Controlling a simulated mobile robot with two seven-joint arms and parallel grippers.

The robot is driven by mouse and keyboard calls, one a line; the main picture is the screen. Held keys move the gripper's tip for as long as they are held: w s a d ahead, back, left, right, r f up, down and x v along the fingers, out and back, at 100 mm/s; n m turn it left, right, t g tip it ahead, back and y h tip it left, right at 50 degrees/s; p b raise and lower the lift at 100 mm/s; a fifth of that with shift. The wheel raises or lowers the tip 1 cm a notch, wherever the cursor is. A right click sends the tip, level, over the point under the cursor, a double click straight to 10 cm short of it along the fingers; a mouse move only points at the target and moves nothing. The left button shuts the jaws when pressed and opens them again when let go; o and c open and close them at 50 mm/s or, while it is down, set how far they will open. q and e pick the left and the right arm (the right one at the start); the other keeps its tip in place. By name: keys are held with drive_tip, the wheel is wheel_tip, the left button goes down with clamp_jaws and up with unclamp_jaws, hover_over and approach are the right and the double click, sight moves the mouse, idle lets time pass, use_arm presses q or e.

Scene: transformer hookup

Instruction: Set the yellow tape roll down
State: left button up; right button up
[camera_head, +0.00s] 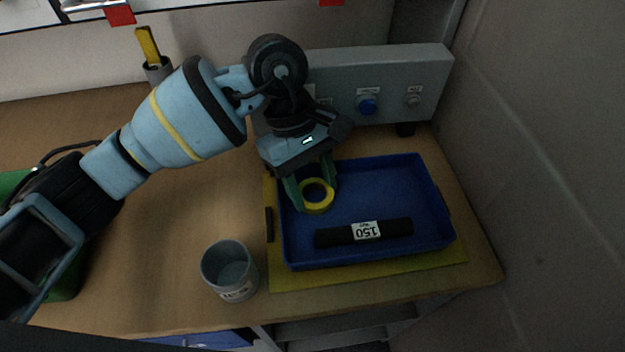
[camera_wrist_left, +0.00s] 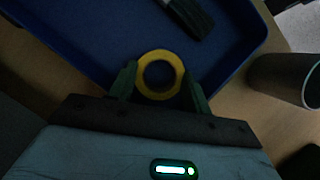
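The yellow tape roll (camera_head: 318,209) is a ring between the two green fingers of my left gripper (camera_head: 315,194). In the left wrist view the tape roll (camera_wrist_left: 141,86) sits between the fingertips (camera_wrist_left: 161,82), with a finger against each side, so the gripper looks shut on it. The roll is over the left part of the blue tray (camera_head: 425,190). I cannot tell whether it touches the tray floor. My right gripper is not in view.
A black bar (camera_head: 333,237) labelled 150 lies in the tray's front part. A grey cup (camera_head: 228,268) stands left of the tray. The tray sits on a yellow mat (camera_head: 330,280); a wall closes the right side.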

use_arm(q)
drive_tip(key=shift+o, duration=0.6)
drive_tip(key=shift+r, duration=0.2)
drive_tip(key=v, duration=1.2)
